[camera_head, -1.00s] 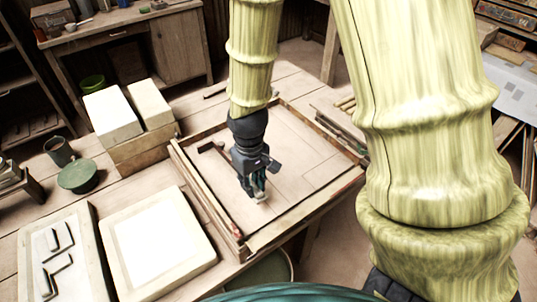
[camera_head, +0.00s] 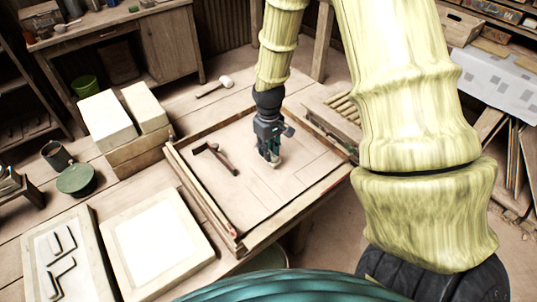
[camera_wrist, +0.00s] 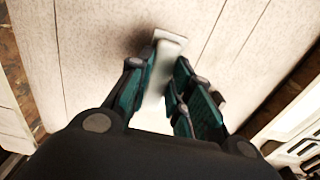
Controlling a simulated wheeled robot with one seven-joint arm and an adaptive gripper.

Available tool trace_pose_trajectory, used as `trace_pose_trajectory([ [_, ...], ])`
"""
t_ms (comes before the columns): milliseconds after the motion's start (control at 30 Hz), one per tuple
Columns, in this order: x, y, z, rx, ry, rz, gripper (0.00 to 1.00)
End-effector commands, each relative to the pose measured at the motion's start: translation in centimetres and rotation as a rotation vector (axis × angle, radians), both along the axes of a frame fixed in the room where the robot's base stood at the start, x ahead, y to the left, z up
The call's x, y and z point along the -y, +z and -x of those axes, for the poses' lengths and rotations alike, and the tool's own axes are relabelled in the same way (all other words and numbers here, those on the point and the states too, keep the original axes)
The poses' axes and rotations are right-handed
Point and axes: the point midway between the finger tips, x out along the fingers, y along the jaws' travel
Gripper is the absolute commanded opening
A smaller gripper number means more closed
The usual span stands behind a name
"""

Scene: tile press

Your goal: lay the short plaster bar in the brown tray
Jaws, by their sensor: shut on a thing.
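My gripper (camera_head: 270,157) is shut on a small pale plaster bar. The bar's tip shows just below the fingers (camera_head: 274,164). In the wrist view the bar (camera_wrist: 168,62) lies lengthwise between the teal fingers (camera_wrist: 158,90), its far end sticking out past them. Below it is a wide wooden board with low raised edges (camera_head: 180,172); I cannot tell whether this is the brown tray. The bar casts a shadow on the planks beside it; whether it touches them is unclear.
A dark hammer-like tool (camera_head: 218,158) lies on the board, left of my gripper. A mallet (camera_head: 214,87) lies behind the board. Pale blocks (camera_head: 105,120) stand left, with a square white slab (camera_head: 155,245) in front. The board's right part is bare.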

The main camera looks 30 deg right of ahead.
Motion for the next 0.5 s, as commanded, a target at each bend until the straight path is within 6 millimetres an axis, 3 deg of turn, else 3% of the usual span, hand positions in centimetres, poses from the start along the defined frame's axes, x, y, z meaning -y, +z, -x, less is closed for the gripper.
trace_pose_trajectory([
  [500, 0.0, -3.4, 0.0, 0.001, -0.001, 0.000, 0.00],
])
